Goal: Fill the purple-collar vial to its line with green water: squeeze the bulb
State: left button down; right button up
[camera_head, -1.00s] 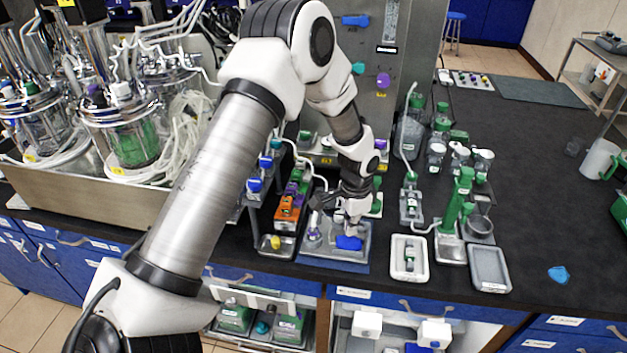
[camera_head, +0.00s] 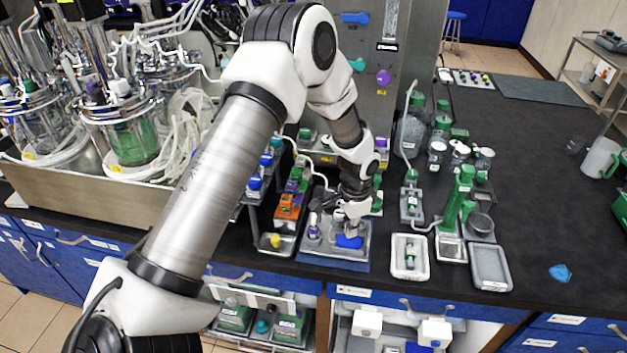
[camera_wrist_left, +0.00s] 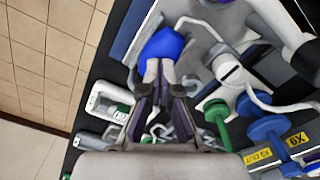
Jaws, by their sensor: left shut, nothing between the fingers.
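The blue bulb (camera_head: 349,242) lies in the tray just in front of the fingertips. In the left wrist view the bulb (camera_wrist_left: 163,45) sits right at the tips of the shut gripper (camera_wrist_left: 161,70); I cannot tell whether they touch it. A small vial with a purple-looking collar (camera_head: 313,228) stands upright at the tray's left side. Its line and liquid level are too small to read. My right gripper is not in view.
A rack with orange and green parts (camera_head: 288,206) stands close left of the tray. A white tray (camera_head: 410,272) and a green stand (camera_head: 461,205) are to the right. Bioreactor vessels (camera_head: 125,135) fill the left.

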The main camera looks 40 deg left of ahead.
pick_arm(q)
jog(key=shift+f, duration=0.5)
jog(key=shift+f+b, duration=0.4)
jog(key=shift+f, duration=0.15)
jog(key=shift+r+p, duration=1.7)
jog(key=shift+r, duration=0.15)
jog(key=shift+f, duration=0.15)
